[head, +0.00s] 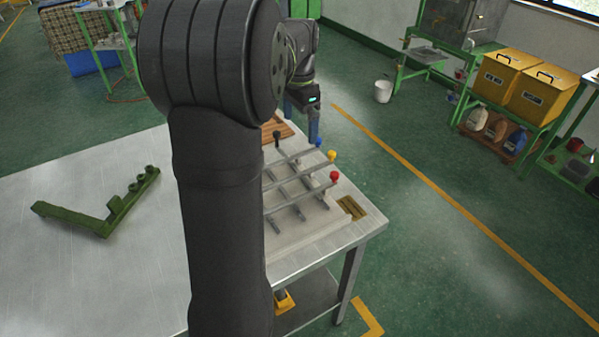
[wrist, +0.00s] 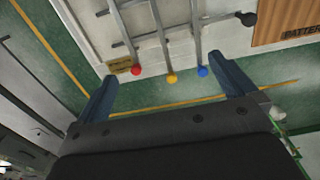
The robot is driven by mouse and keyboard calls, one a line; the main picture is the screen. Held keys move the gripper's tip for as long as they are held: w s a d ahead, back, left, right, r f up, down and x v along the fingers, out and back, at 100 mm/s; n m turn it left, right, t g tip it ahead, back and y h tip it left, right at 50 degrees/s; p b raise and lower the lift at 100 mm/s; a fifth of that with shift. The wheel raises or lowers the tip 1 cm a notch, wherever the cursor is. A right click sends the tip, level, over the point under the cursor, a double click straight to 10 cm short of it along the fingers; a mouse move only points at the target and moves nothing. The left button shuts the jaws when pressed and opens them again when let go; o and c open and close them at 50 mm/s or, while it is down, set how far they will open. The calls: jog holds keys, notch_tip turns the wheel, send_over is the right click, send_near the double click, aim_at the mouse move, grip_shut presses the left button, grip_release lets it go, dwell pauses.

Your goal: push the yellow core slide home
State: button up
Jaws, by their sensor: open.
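The yellow core slide is a grey bar ending in a yellow knob (head: 332,155), between the blue knob (head: 319,143) and red knob (head: 334,176) at the table's right edge. In the wrist view its yellow knob (wrist: 172,79) sits slightly further out than the red knob (wrist: 136,70) and blue knob (wrist: 203,71). My gripper (wrist: 165,69) is open and empty. In the wrist view its blue fingers appear on either side of the three knobs, apart from them. In the head view my gripper (head: 314,128) is just beyond the blue knob, partly hidden by my arm.
Grey cross bars pass across the slides on a pale plate (wrist: 88,25). A black knob (wrist: 249,19) is beside a wooden board (wrist: 290,22). A green angled part (head: 110,215) lies on the metal table (head: 80,280). Floor beyond the table's right edge is clear.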

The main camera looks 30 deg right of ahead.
notch_tip(320, 180, up, 2)
jog(key=shift+r, duration=0.15)
jog(key=shift+c, duration=0.4)
jog(key=c, duration=1.1)
jog(key=n+t+h, duration=0.3)
jog(key=n, duration=0.7)
send_near(332, 153)
jog(key=shift+t, duration=0.3)
jog(key=x, duration=0.8)
jog(key=shift+s, duration=0.2)
